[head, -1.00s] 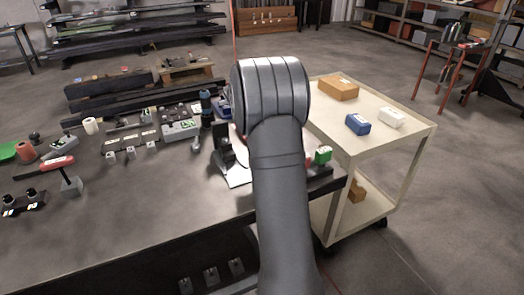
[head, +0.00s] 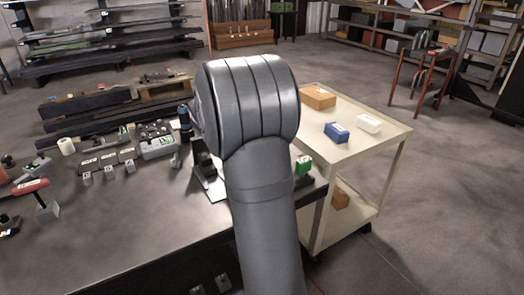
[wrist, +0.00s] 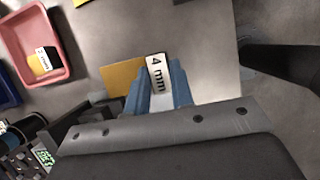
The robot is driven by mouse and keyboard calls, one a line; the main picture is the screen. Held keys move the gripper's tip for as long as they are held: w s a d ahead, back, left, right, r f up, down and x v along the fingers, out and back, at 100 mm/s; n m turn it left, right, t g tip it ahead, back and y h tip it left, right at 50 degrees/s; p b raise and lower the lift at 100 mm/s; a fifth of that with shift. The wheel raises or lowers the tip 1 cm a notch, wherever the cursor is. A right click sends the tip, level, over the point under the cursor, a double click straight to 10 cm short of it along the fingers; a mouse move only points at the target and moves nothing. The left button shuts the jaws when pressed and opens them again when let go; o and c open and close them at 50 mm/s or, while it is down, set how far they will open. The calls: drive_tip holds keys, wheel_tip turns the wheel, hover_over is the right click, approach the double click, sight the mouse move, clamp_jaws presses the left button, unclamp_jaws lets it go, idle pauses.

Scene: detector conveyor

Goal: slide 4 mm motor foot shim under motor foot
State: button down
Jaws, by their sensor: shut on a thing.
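My gripper (wrist: 160,90) shows in the wrist view with two blue fingers shut on the 4 mm shim. The shim is a yellow plate (wrist: 121,74) that sticks out to the left of the fingers, with a white "4 mm" label (wrist: 157,73) between them. A grey floor or surface lies beyond it; I cannot tell the height. In the head view my arm hides the gripper and shim. A dark upright part on a pale plate (head: 213,188) shows just left of my arm. I cannot make out the motor foot in either view.
A red tray (wrist: 66,66) holding a labelled yellow piece is at the wrist view's left. In the head view, the dark bench (head: 130,235) carries labelled blocks (head: 105,163) and a red-handled tool (head: 30,187). A cream cart (head: 362,150) with boxes stands at right.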

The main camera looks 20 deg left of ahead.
drive_tip(key=s+a+f, duration=0.1)
drive_tip(key=s+a, duration=0.3)
drive_tip(key=a, duration=0.1)
drive_tip(key=shift+f, duration=0.25)
drive_tip(key=shift+s+f, duration=0.1)
drive_tip(key=shift+f, duration=2.3)
drive_tip(key=shift+f, duration=0.55)
drive_tip(key=shift+a, duration=0.15)
drive_tip(key=shift+w+a, duration=1.45)
drive_tip(key=shift+w, duration=0.1)
drive_tip(key=shift+w+a, duration=0.2)
